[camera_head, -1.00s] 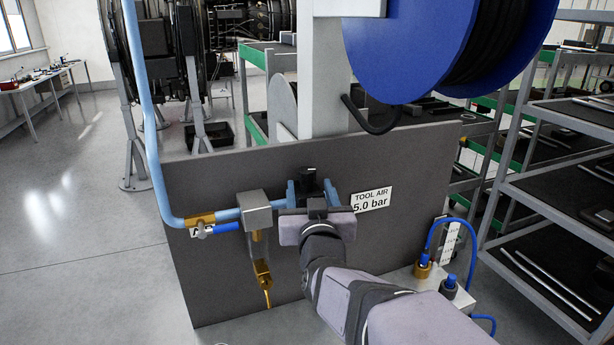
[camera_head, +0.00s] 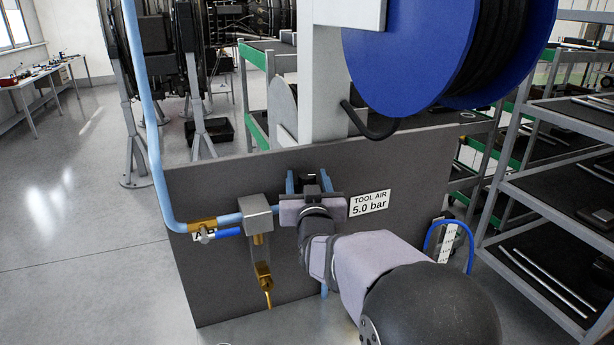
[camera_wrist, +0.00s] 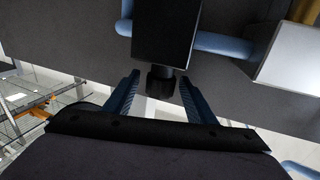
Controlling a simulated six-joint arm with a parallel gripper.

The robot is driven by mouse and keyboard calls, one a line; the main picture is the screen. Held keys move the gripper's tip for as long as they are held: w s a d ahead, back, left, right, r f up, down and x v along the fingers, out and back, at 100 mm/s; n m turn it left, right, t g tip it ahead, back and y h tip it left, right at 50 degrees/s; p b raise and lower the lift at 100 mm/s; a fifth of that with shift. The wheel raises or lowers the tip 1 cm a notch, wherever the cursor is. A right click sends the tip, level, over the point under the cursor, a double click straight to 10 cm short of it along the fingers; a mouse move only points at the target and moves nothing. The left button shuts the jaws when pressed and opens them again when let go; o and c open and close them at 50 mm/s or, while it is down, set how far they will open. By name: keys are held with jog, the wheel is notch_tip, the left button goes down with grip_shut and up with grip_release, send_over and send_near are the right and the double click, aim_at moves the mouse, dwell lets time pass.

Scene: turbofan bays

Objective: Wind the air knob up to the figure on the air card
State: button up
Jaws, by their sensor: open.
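The air card (camera_head: 369,203) on the grey panel reads "TOOL AIR 5.0 bar". The black regulator body (camera_wrist: 166,35) sits on the blue air pipe in the wrist view. The dark air knob (camera_wrist: 160,82) sticks out of the body toward my gripper. My gripper (camera_wrist: 159,76) is open, with one blue finger on each side of the knob and gaps visible between. In the head view my gripper (camera_head: 309,182) is left of the card and hides most of the regulator and the knob. No gauge reading is visible.
Left of my gripper are a grey filter block (camera_head: 256,214) with a brass drain and a blue-handled valve (camera_head: 222,233). A blue hose reel (camera_head: 425,50) hangs above the panel (camera_head: 210,285). Shelving (camera_head: 550,170) stands at the right.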

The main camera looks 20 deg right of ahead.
jog(key=shift+c, duration=0.4)
jog(key=c, duration=1)
jog(key=shift+o, duration=0.2)
jog(key=shift+w+a+m+g+h, duration=0.1)
jog(key=shift+m+g+h, duration=0.2)
jog(key=shift+m+h, duration=0.3)
jog(key=shift+m+g+h+p, duration=1)
jog(key=shift+h+p, duration=0.45)
jog(key=shift+h, duration=0.35)
jog(key=shift+m+g+h+p, duration=1.15)
jog(key=shift+m+h, duration=0.15)
jog(key=shift+h, duration=0.3)
